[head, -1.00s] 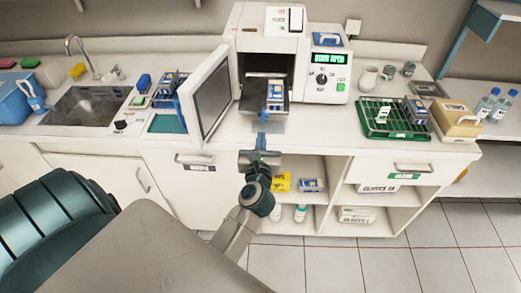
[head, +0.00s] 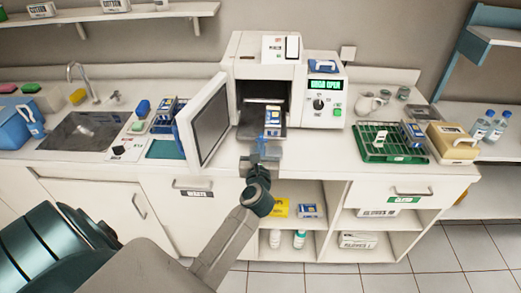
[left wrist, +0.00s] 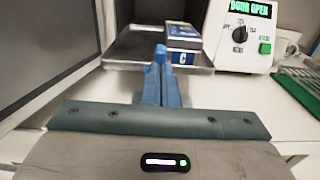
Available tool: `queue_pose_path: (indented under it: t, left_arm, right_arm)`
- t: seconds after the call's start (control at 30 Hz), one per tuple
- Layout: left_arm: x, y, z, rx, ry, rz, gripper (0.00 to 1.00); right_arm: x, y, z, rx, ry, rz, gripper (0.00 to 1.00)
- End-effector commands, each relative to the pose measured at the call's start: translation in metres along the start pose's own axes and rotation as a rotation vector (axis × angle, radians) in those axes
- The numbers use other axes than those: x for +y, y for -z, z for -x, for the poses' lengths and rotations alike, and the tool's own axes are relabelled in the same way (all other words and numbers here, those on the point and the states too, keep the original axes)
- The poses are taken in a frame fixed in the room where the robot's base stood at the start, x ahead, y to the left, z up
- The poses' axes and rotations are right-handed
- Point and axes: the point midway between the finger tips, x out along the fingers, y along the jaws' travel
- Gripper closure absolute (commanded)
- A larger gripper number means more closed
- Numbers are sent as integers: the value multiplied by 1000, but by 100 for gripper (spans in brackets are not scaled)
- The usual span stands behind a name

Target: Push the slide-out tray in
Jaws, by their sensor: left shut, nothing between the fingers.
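The grey metal slide-out tray (head: 246,132) sticks out of the open chamber of the white autoclave (head: 262,50). In the left wrist view the tray (left wrist: 125,52) lies just beyond my fingers. A blue and white cassette (head: 272,117) stands on its right part; it also shows in the left wrist view (left wrist: 183,42). My left gripper (head: 267,141) is shut and empty at the tray's front. In the left wrist view its blue fingertips (left wrist: 160,52) overlap the tray's front edge; I cannot tell whether they touch it. My right gripper is out of view.
The autoclave door (head: 208,117) stands open on the left of the chamber. Its display (head: 324,84) reads "DOOR OPEN". A green rack (head: 385,143) with cassettes sits to the right, and a sink (head: 88,135) to the left. Bare counter (head: 320,155) lies between autoclave and rack.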

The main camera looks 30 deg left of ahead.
Motion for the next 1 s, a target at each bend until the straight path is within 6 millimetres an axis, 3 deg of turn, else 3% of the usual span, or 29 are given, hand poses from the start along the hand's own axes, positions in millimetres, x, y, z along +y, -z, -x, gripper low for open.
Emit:
queue_pose_path:
  t: [0.27,0.7,1.0]
  left_arm:
    - [1,-2,-42,-4,-2,-3,100]
    - [1,1,-149,-2,-3,0,100]
    - [1,0,-195,-1,-3,0,100]
  right_arm:
    - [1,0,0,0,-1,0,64]
    - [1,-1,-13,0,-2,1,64]
    - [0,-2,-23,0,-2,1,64]
